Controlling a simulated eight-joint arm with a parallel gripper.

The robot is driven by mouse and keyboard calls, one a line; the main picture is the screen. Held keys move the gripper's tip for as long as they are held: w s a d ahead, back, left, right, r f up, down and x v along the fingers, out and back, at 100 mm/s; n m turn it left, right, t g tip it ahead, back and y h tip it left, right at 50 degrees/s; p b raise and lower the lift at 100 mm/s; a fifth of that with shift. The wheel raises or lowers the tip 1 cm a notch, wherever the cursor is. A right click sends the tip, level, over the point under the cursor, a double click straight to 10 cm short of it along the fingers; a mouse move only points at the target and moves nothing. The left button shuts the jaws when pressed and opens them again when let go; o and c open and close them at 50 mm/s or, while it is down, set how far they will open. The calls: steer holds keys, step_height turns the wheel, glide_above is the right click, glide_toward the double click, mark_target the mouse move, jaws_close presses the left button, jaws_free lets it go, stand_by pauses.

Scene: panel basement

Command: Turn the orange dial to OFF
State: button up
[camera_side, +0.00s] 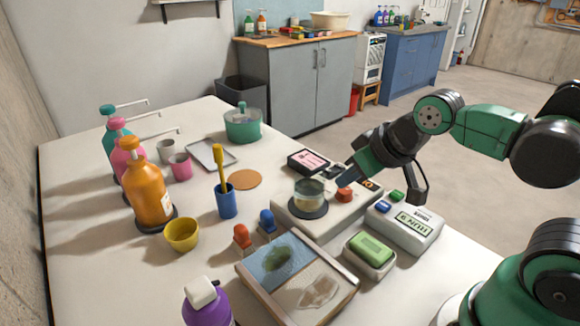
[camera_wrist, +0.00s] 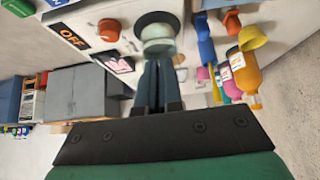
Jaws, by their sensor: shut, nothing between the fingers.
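The orange dial (camera_side: 344,195) sits on a white hot plate unit (camera_side: 335,213), right of a round dark plate (camera_side: 309,208) bearing a glass beaker (camera_side: 308,190). In the wrist view the dial (camera_wrist: 109,30) is near the top, beside a black OFF label (camera_wrist: 73,38) with orange letters. The dial's exact pointing direction cannot be told. My gripper (camera_wrist: 159,64) is shut and empty. In the wrist view its fingertips overlap the lower edge of the beaker (camera_wrist: 158,40), to one side of the dial; contact cannot be told. In the side view the gripper (camera_side: 343,180) is just above and behind the dial.
A white timer box (camera_side: 405,226) with green and blue buttons and a soap dish (camera_side: 368,258) stand in front right. A pink-labelled black box (camera_side: 309,161) lies behind. A framed tray (camera_side: 295,278), blue cup (camera_side: 227,200) and bottles (camera_side: 148,190) stand left.

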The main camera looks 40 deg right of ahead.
mark_target(346, 189)
steer(key=o, duration=0.7)
steer(key=shift+w+d+r+m+g, duration=0.1)
steer(key=shift+w+d+m+g, duration=0.15)
steer(key=shift+m, duration=0.35)
steer(key=shift+o, duration=1.3)
steer(key=w+d+m+g, duration=0.1)
steer(key=m, duration=0.1)
steer(key=d+m+g, duration=0.1)
steer(key=m, duration=0.1)
steer(key=w+d+m+g, duration=0.1)
steer(key=m, duration=0.1)
steer(key=shift+w+m, duration=0.3)
steer(key=shift+m, duration=0.1)
steer(key=d+f+m+g, duration=0.1)
steer(key=m, duration=0.1)
steer(key=w+d+f+m+g, duration=0.1)
steer(key=m, duration=0.2)
steer(key=w+d+f+m+g, duration=0.1)
steer(key=m, duration=0.1)
steer(key=shift+w+d+m, duration=0.2)
steer(key=shift+d+m, duration=0.1)
steer(key=shift+m, duration=0.1)
steer(key=shift+w+d+f+m+g, duration=0.15)
steer(key=shift+d+f+m+g, duration=0.2)
steer(key=shift+m, duration=0.35)
steer(key=shift+f, duration=2.8)
steer(key=shift+c, duration=0.2)
jaws_close()
